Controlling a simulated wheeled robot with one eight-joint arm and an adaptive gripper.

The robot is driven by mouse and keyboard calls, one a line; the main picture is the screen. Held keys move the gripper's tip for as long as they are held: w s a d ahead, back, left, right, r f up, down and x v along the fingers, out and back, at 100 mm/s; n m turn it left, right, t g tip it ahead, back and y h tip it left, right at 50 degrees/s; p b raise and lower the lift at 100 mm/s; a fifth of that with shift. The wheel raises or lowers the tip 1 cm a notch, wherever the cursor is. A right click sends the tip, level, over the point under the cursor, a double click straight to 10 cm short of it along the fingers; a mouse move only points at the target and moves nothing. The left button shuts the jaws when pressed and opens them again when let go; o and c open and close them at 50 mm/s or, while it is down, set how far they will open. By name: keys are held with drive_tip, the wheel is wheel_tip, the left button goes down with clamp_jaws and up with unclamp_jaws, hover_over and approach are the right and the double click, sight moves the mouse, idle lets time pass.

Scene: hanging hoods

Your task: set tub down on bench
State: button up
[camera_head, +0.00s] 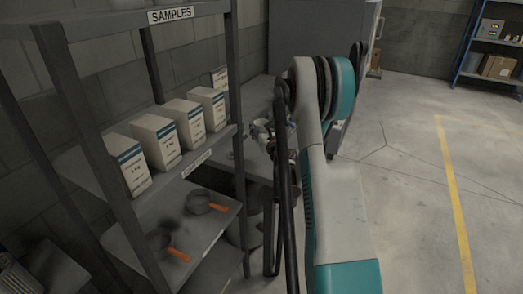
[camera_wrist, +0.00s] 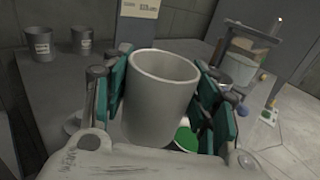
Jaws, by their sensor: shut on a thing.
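The tub (camera_wrist: 160,95) is a pale grey, open-topped cylinder, upright or slightly tilted in the wrist view. My gripper (camera_wrist: 162,88) is shut on it, with teal finger pads on its left and right sides. The tub looks empty as far as I can see inside; its base is hidden. The bench (camera_wrist: 55,80) is a dark grey top behind and left of the tub. I cannot tell whether the tub touches it. In the head view the bench (camera_head: 257,163) lies beyond the shelf, and my arm hides much of the gripper.
Two grey labelled cans (camera_wrist: 82,40) stand at the bench's back left. A labelled box (camera_wrist: 141,10) stands behind the tub, and a green-topped item (camera_wrist: 186,138) is close by its lower right. A clear container (camera_wrist: 238,68) is at right. The samples shelf (camera_head: 118,228) stands left.

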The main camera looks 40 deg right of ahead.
wheel_tip(320, 180, down, 10)
drive_tip(key=b, duration=0.3)
drive_tip(key=shift+f, duration=0.25)
drive_tip(key=shift+r, duration=0.1)
drive_tip(key=o, duration=0.8)
drive_tip(key=shift+o, duration=0.2)
drive_tip(key=shift+a, duration=0.1)
